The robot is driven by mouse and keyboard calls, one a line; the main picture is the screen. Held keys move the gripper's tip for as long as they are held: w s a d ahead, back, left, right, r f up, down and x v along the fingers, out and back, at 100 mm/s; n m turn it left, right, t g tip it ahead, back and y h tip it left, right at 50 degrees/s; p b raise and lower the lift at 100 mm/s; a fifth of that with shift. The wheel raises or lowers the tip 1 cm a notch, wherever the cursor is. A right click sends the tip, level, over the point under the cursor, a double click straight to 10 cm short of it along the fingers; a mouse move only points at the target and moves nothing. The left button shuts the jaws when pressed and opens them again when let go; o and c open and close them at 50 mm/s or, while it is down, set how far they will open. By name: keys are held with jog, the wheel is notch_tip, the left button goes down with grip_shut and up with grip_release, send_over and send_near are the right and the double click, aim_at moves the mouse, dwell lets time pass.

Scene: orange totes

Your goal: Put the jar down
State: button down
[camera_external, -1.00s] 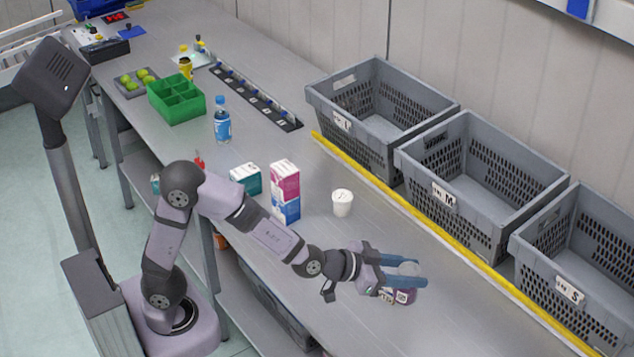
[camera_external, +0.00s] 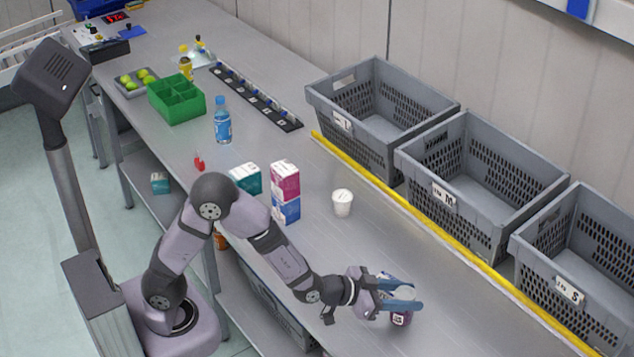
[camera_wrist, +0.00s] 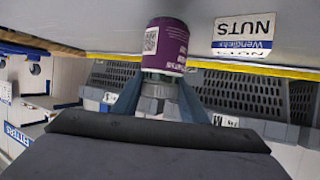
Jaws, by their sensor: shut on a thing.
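The jar (camera_external: 401,319) is purple with a white code label. In the external view it hangs below the blue fingers of my gripper (camera_external: 407,293), over the front part of the bench. My gripper is shut on the jar's upper end. In the wrist view the jar (camera_wrist: 166,45) sits between the two fingers (camera_wrist: 158,95), its printed side showing. I cannot tell whether its base touches the bench. The fingers hide part of its top.
A white cup (camera_external: 342,204), stacked pink and blue cartons (camera_external: 285,192) and a teal box (camera_external: 247,178) stand behind left of my gripper. Grey crates (camera_external: 480,180) line the back beyond a yellow strip (camera_external: 437,234). The bench (camera_external: 470,325) right of the jar is clear.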

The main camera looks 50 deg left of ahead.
jog(key=shift+f, duration=0.85)
jog(key=shift+f, duration=0.15)
jog(key=c, duration=1.1)
grip_release()
jog(key=b+v, duration=0.8)
jog(key=v, duration=0.4)
jog(key=shift+a, duration=0.1)
jog(key=shift+o, duration=0.4)
